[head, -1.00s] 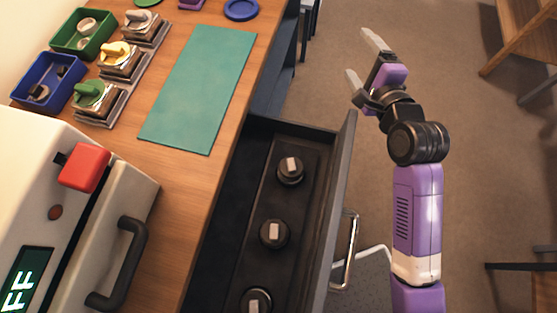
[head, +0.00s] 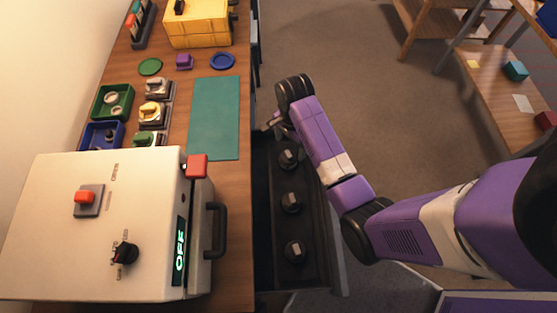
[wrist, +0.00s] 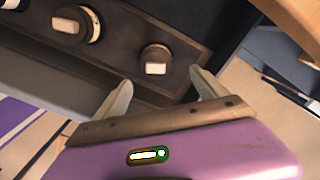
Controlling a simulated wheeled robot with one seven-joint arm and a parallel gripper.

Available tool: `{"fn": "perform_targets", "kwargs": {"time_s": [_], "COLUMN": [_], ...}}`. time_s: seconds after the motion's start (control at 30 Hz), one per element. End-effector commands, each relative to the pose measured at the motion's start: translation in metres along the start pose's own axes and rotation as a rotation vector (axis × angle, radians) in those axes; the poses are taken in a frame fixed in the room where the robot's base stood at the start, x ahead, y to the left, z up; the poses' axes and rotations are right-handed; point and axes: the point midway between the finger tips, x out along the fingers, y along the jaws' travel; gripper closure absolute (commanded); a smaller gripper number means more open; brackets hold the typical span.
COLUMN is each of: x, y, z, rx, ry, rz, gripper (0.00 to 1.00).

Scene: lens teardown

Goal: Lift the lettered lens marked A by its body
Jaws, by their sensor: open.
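Three black round lenses with pale labels stand in a row in the open drawer: the far lens (head: 288,157), the middle lens (head: 291,202) and the near lens (head: 295,251). I cannot read a letter on any label, so I cannot tell which is A. My gripper (wrist: 160,82) is open and empty. In the wrist view, one lens (wrist: 155,61) shows beyond the gap between the fingertips, and another lens (wrist: 76,25) lies to the left. In the head view my gripper is at the drawer's far end, mostly hidden behind my arm.
The drawer (head: 335,270) stands out from the wooden bench. On the bench are a white machine (head: 60,230) reading OFF, a teal mat (head: 215,120), a green bin (head: 113,102), a blue bin (head: 101,135) and a yellow box (head: 198,28). Open floor lies to the right.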

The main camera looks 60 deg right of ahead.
Motion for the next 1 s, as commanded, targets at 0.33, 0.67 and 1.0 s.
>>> {"fn": "perform_targets", "kwargs": {"time_s": [0.33,0.67,1.0], "x": [0.035,0.074,0.076], "y": [0.004,0.006,0.006], "z": [0.002,0.005,0.005], "rx": [0.001,0.002,0.001], "ry": [-0.002,-0.001,0.0], "rz": [0.008,0.004,0.003], "gripper": [0.17,0.17,0.35]}}
